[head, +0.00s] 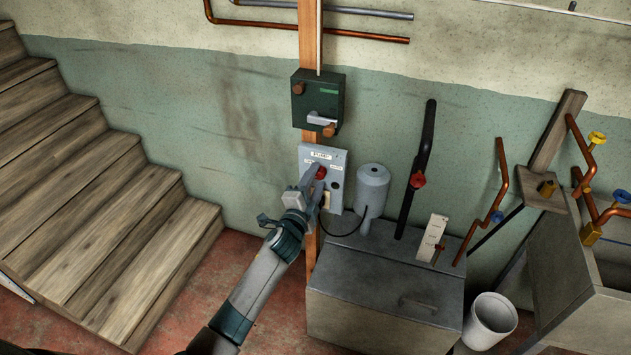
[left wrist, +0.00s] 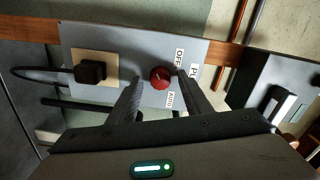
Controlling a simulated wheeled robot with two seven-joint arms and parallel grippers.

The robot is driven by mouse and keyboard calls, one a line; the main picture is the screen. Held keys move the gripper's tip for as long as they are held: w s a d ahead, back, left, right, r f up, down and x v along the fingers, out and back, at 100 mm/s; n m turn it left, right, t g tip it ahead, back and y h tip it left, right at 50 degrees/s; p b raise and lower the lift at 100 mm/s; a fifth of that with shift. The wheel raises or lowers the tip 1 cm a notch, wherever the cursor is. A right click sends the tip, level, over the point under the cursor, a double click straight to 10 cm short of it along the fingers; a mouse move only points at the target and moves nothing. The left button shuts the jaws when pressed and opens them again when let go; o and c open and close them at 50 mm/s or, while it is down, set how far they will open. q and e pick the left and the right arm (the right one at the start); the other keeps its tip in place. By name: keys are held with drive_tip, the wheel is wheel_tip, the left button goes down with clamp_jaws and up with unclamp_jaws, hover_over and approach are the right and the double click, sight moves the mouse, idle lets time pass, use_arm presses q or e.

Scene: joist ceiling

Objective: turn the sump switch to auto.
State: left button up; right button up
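The sump switch is a red round knob (head: 320,172) on a grey panel (head: 338,157) mounted on the wooden post. In the left wrist view the red knob (left wrist: 160,77) sits between my two fingers, with an OFF label (left wrist: 180,58) above it and an AUTO label (left wrist: 170,100) below it. My left gripper (head: 314,179) is in front of the panel. Its fingers (left wrist: 159,80) are apart, one on each side of the knob, with gaps visible. Which way the knob points is too small to tell. My right gripper is not in view.
A black plug (left wrist: 91,72) with a cable sits in a socket on the panel. A dark green box (head: 318,101) with a lever is above. A grey cylinder (head: 372,187) and a lidded grey tank (head: 385,290) stand right. Wooden stairs (head: 110,205) are left.

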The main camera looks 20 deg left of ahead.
use_arm(q)
drive_tip(key=shift+s, duration=0.1)
drive_tip(key=shift+s+f, duration=0.1)
drive_tip(key=shift+s, duration=0.45)
drive_tip(key=s+b, duration=0.3)
drive_tip(key=s, duration=1.3)
drive_tip(key=shift+a+b, duration=0.3)
